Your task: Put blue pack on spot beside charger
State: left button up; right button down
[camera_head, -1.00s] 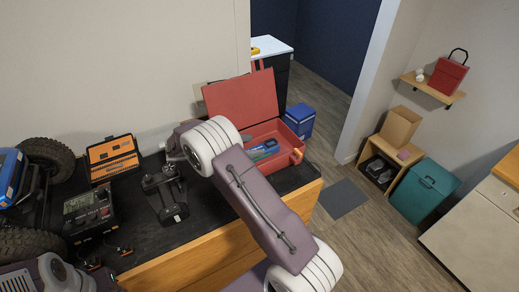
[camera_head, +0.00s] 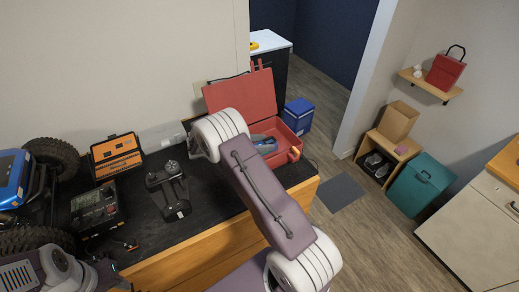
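The open red case (camera_head: 292,143) stands at the right end of the black-topped bench. A small blue item (camera_head: 268,147), which looks like the blue pack, lies inside it, partly covered by my arm. The black charger (camera_head: 97,208) stands at the left on the bench, with leads in front. My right arm reaches up from the bottom right, its wrist in front of the case. The fingers of my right gripper are hidden behind the wrist, so their state does not show. Part of my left arm shows at the bottom left; its fingers are out of view.
A black two-stick controller (camera_head: 170,190) lies right of the charger. An orange organiser box (camera_head: 116,155) stands behind the charger. The crawler (camera_head: 12,180) with big tyres fills the left end. A blue box (camera_head: 298,116) is beyond the bench. Some bare bench top lies around the controller.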

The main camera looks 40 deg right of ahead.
notch_tip(320, 180, up, 28)
jog(key=b, duration=0.4)
